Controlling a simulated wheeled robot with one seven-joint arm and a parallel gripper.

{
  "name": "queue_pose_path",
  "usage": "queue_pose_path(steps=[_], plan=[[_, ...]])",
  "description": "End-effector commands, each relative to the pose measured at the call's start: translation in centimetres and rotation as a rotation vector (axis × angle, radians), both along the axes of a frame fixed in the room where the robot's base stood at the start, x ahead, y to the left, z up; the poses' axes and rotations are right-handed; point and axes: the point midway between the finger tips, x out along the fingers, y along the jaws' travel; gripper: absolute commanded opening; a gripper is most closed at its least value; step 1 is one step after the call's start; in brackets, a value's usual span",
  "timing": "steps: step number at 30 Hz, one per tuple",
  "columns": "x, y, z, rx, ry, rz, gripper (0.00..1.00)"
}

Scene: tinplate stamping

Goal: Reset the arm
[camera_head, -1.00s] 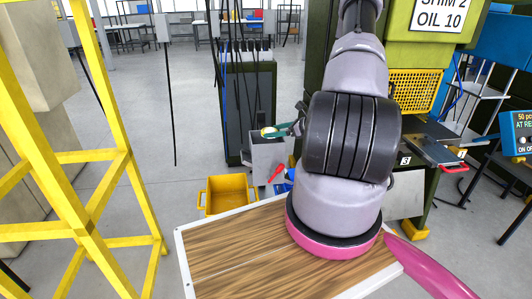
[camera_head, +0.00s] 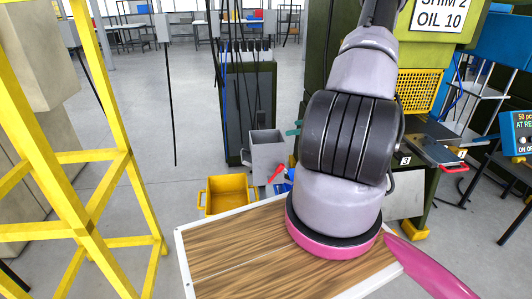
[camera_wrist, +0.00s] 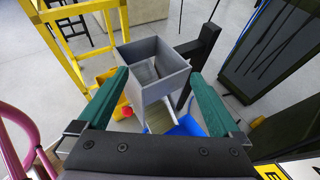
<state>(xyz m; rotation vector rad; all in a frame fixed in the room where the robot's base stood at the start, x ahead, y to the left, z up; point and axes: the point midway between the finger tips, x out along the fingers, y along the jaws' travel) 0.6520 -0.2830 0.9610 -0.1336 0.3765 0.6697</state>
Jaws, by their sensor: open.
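My gripper (camera_wrist: 159,73) is open and empty in the wrist view, with its two teal fingers spread apart. An open-topped grey bin (camera_wrist: 155,93) lies beyond and between the fingers in that view, and I see no object inside it. The grey bin (camera_head: 267,158) also shows in the head view, next to the dark green cabinet (camera_head: 249,100). My arm hides most of the gripper there; only a teal finger (camera_head: 294,130) shows just right of the bin's top.
A yellow bin (camera_head: 210,205) stands on the floor left of the grey bin. A red item (camera_head: 276,173) and a blue item (camera_head: 281,188) are close by. The wood-topped table (camera_head: 235,262) is bare where visible. A yellow frame (camera_head: 88,235) stands at left; the green press (camera_head: 437,55) at right.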

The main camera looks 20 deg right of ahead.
Motion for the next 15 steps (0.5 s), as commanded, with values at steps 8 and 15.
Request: queue_pose_path(steps=[8, 15], plan=[[-0.84, -0.63, 0.39, 0.0, 0.002, 0.001, 1.0], [-0.8, -0.61, 0.38, 0.0, 0.002, 0.001, 1.0]])
